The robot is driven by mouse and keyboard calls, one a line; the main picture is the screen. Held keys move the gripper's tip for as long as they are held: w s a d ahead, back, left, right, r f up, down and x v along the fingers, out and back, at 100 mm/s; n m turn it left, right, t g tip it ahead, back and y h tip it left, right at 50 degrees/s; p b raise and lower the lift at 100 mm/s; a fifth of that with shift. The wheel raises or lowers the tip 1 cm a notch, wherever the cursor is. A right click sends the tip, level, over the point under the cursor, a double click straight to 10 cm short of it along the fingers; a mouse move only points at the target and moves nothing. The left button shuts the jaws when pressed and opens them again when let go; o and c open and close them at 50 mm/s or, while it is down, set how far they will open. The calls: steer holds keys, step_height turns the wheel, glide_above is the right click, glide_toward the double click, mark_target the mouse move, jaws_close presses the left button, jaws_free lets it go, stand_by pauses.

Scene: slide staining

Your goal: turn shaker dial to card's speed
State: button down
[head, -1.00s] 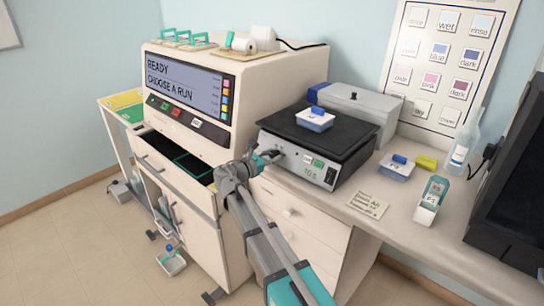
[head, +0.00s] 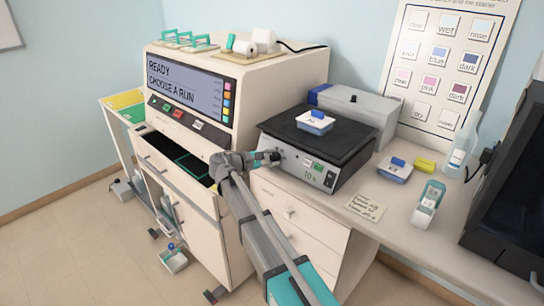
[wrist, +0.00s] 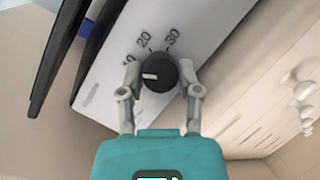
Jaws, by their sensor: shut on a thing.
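The shaker (head: 300,165) is a box with a flat black top on the bench. Its round black dial (wrist: 157,73) shows in the wrist view, with a white pointer line to the left and the marks 20 and 30 above it. My gripper (wrist: 160,82) has one finger on each side of the dial and is shut on it. In the head view my gripper (head: 272,157) is at the left end of the shaker's front.
A blue-lidded dish (head: 314,122) sits on the shaker's top. Another blue-lidded dish (head: 394,170), a teal-and-white device (head: 428,203) and a wash bottle (head: 461,150) stand to the right. The stainer (head: 215,100) with its open drawer (head: 180,160) is at left.

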steer(key=shift+m, duration=0.3)
steer(key=shift+c, duration=1.5)
jaws_free()
